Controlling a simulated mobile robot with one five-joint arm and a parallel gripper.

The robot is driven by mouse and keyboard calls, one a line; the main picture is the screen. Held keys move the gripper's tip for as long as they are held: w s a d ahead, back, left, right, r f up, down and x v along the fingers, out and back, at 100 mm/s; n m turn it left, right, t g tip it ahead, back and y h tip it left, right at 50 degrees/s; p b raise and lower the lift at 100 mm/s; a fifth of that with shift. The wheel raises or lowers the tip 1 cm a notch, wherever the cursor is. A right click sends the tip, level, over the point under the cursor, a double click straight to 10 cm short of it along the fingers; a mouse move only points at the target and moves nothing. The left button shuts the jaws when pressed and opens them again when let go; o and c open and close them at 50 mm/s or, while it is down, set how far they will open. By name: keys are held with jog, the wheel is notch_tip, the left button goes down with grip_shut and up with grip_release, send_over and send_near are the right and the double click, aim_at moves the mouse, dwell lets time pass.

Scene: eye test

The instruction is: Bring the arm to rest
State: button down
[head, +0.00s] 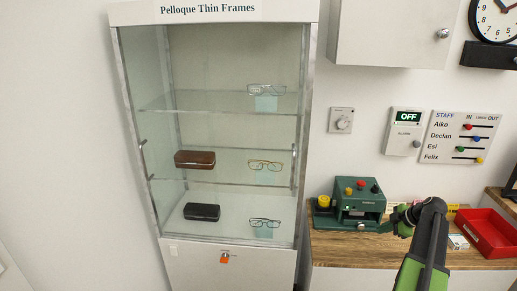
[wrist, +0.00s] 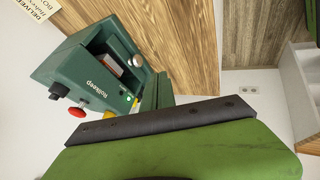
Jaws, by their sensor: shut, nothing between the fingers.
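My arm (head: 428,245), dark with green panels, reaches up from the bottom right in the head view and bends left at its top. My gripper (head: 386,227) is small there, beside the right side of a green machine (head: 357,206) on the wooden counter. In the wrist view, green and black parts of my arm fill the bottom. The gripper's green fingers (wrist: 158,92) show beyond the black edge, shut and with nothing between them.
A glass display cabinet (head: 160,110) holds glasses and two cases. A red tray (head: 487,232) and a small box (head: 458,242) are on the counter (head: 330,247) right of my arm. A white wall cupboard (head: 385,35) hangs above. The floor is not clearly in view.

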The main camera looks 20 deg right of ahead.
jog(key=w+a+f+m+g, duration=0.2)
jog(key=w+a, duration=0.1)
jog(key=a, duration=1)
jog(key=w+a+f+m+g, duration=0.1)
jog(key=w+a+m+g, duration=0.15)
jog(key=a, duration=1.05)
jog(key=s+a+m+g+h, duration=0.1)
jog(key=s+a+m, duration=0.2)
jog(key=a, duration=1)
jog(key=s+a+f+m+g+h, duration=0.1)
jog(key=s+a+m, duration=0.3)
jog(key=a, duration=0.8)
jog(key=shift+s+a+f+m, duration=0.2)
jog(key=shift+a+f+m, duration=0.1)
jog(key=shift+a+m, duration=0.05)
jog(key=shift+d, duration=0.1)
